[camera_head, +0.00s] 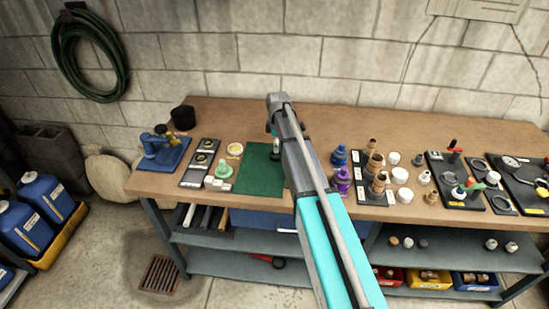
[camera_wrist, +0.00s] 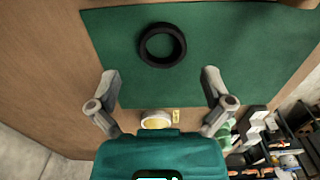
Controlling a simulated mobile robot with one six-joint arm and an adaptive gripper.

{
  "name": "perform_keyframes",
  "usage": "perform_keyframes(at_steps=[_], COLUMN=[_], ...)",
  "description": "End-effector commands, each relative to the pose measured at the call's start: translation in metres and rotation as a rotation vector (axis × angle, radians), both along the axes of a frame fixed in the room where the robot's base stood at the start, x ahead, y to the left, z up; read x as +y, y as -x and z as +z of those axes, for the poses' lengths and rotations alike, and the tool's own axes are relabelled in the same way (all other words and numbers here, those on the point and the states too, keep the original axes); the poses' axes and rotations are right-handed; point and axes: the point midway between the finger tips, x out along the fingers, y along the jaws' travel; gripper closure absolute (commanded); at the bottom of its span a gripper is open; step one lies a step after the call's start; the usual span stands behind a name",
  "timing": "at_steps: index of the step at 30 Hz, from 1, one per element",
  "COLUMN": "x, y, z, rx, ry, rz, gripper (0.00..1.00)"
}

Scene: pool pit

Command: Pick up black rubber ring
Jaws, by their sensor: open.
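A black rubber ring (camera_wrist: 162,45) lies flat on the green mat (camera_wrist: 225,35) in the wrist view, above the middle of the picture. The mat's bare left part also shows in the head view (camera_head: 258,177) on the wooden workbench. I cannot make out the ring there, where my arm covers part of the mat. My gripper (camera_wrist: 161,82) is open and empty over the mat. Its two fingers stand wide apart, to the left and right below the ring in the picture, and do not touch it.
A round yellow-and-white dish (camera_head: 235,149) and a pale green stacked piece (camera_head: 222,170) stand left of the mat. Purple and blue bottles (camera_head: 342,180) stand to its right, beside several brown fittings. A black cup (camera_head: 183,118) stands at the back left. Bare wood lies behind the mat.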

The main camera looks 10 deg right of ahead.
Motion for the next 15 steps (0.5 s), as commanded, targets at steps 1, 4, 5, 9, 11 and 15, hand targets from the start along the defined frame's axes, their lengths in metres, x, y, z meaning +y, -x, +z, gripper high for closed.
perform_keyframes(at_steps=[1, 4, 5, 9, 11, 15], x=[0.001, 0.003, 0.003, 0.006, 0.005, 0.005], y=[0.000, -0.001, -0.001, -0.001, -0.001, -0.001], z=[-0.007, -0.015, -0.017, -0.028, -0.032, -0.040], rx=[0.000, 0.000, 0.000, 0.000, 0.000, 0.000], ry=[0.000, 0.000, 0.000, 0.000, 0.000, 0.000], rz=[0.000, 0.000, 0.000, 0.000, 0.000, 0.000], gripper=[0.00, 0.00, 0.00, 0.00, 0.00, 0.00])
